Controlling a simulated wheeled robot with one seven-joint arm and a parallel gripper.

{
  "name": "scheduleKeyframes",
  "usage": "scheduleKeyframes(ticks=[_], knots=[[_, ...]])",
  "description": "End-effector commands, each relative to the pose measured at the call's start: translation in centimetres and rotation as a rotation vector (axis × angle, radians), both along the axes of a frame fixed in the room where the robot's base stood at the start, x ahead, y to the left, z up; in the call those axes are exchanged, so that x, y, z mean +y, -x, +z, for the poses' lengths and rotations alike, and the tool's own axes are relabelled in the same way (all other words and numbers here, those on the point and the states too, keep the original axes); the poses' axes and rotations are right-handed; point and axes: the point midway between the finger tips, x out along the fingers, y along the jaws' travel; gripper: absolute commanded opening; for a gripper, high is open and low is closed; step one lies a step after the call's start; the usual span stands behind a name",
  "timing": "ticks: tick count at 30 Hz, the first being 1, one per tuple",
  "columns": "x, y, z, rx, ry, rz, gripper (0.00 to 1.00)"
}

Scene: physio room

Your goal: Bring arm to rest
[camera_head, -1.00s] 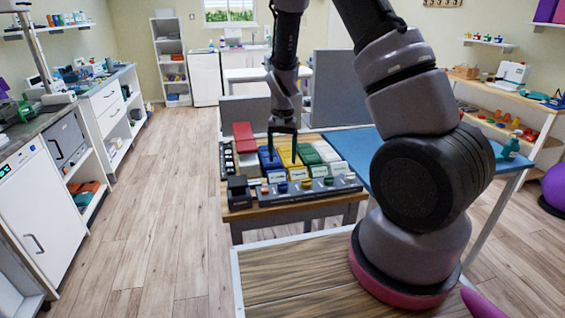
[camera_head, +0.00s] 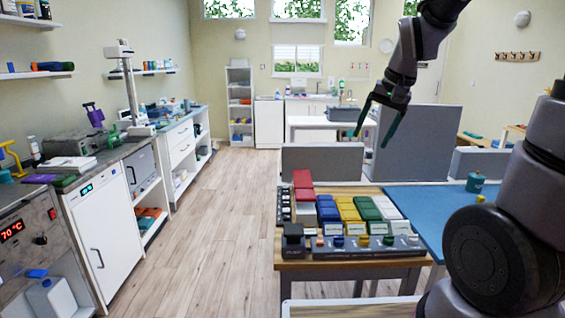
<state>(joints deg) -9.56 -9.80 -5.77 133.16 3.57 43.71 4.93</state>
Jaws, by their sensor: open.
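My gripper (camera_head: 376,120) is in the upper right of the head view, raised well above the table and apart from everything on it. Its two dark fingers are spread and point down to the left, with nothing between them. My arm comes down from the top edge, and its thick lower links fill the right side. Below and to the left of the gripper is a wooden table (camera_head: 300,265) with rows of red, blue, yellow, green and white packs (camera_head: 350,208).
A grey strip with several coloured knobs (camera_head: 365,246) lies along the table's front. Grey partition panels (camera_head: 322,162) stand behind it. A blue-topped surface (camera_head: 430,212) is to the right. Counters and a white cabinet (camera_head: 105,225) line the left. The wooden floor (camera_head: 215,215) between is clear.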

Motion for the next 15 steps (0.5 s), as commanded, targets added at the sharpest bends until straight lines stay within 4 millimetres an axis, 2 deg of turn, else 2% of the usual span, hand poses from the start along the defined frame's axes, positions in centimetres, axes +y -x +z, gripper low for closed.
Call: scheduleKeyframes(ticks=[1,6,12,15], knots=[[-0.5,1.5,1.9,-0.042,-0.006,-0.001,0.76],[-1.5,6.5,6.0,-0.149,-0.003,0.003,0.76],[-2.2,11.4,8.3,-0.247,0.019,0.004,0.76],[-2.3,12.7,8.7,-0.274,0.029,0.004,0.76]])
